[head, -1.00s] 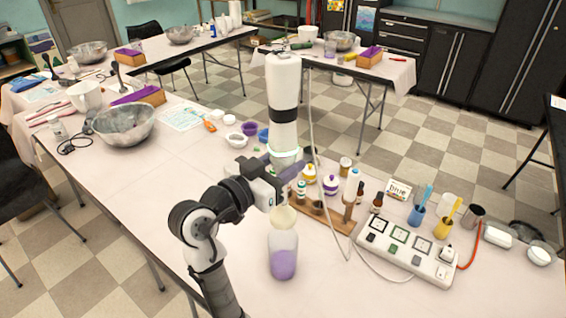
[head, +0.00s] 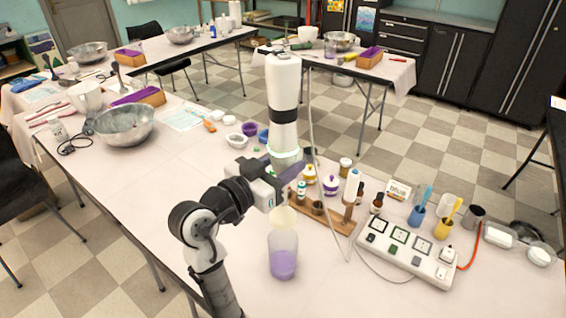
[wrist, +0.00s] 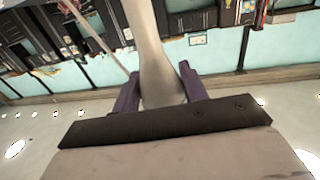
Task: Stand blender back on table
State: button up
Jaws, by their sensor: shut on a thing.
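The hand blender (head: 284,85) is white with a black band and a pale green ring, and stands upright in my gripper (head: 285,172). Its cream bell end (head: 283,218) hangs below my gripper at the mouth of a clear beaker (head: 283,244) with purple liquid in it. I cannot tell whether the bell is just above the rim or slightly inside. In the wrist view, my gripper's purple fingers (wrist: 160,88) are on both sides of the pale blender shaft (wrist: 148,40).
Right of the beaker are a wooden rack (head: 325,215) of small bottles and a white power strip (head: 408,253). A cord (head: 312,115) hangs beside the blender. Cups with blue and yellow tools (head: 445,225) stand farther right. A metal bowl (head: 123,125) is at left.

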jog(key=shift+r, duration=0.1)
jog(key=w+a+f+n+t+y+b, duration=0.2)
jog(key=w+a+f+n+y+b, duration=0.1)
jog(key=a+f, duration=0.5)
jog(key=w+a+f+n+t+y+b, duration=0.2)
jog(key=w+a+f+n+y+b, duration=0.1)
jog(key=a+f, duration=0.5)
jog(key=w+f+y+b, duration=0.1)
jog(key=w+f+y, duration=0.1)
jog(key=w, duration=0.1)
jog(key=shift+w+t+y, duration=0.3)
jog(key=shift+f, duration=0.25)
jog(key=shift+f+b, duration=1.8)
jog(key=shift+b, duration=0.4)
jog(key=shift+f+b, duration=0.3)
jog(key=shift+b, duration=0.05)
jog(key=o, duration=1.8)
jog(key=shift+f, duration=0.15)
